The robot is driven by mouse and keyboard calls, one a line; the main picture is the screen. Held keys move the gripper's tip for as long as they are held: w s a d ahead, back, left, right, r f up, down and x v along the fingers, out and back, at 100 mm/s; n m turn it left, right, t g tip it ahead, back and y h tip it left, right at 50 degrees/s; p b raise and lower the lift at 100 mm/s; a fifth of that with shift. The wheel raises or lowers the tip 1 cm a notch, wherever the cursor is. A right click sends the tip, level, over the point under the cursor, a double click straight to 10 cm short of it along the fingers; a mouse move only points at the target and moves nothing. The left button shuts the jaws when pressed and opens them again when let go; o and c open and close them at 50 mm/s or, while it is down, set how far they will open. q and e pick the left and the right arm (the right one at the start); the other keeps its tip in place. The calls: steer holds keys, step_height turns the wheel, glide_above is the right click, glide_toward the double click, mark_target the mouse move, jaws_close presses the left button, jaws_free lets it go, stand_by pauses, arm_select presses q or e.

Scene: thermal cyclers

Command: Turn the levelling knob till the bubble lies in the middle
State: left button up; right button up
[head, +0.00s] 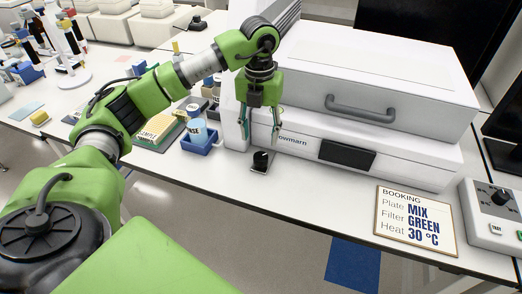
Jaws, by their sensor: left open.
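A small black knob (261,157) stands on a little plate at the front foot of the white thermal cycler (390,160). It looks like the levelling knob. My left gripper (259,138) points down just above it, with its fingers open and apart to either side and nothing between them. I cannot make out the bubble or its level. My right gripper is not in view.
A blue holder with a blue-lidded pot (198,131) stands left of the knob, near a green sample box (160,132). A booking card (385,228) and a control box with a dial (485,228) are at the right. Bench front is clear between knob and card.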

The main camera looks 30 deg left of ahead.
mark_target(261, 156)
arm_select(q)
step_height(261, 156, down, 4)
steer(key=shift+w+p, duration=0.1)
steer(key=shift+p, duration=0.35)
step_height(261, 156, down, 4)
steer(key=shift+w+r+p, duration=0.1)
steer(key=shift+r+p, duration=0.15)
steer(key=shift+p, duration=0.1)
steer(key=shift+f, duration=0.55)
steer(key=c, duration=1.1)
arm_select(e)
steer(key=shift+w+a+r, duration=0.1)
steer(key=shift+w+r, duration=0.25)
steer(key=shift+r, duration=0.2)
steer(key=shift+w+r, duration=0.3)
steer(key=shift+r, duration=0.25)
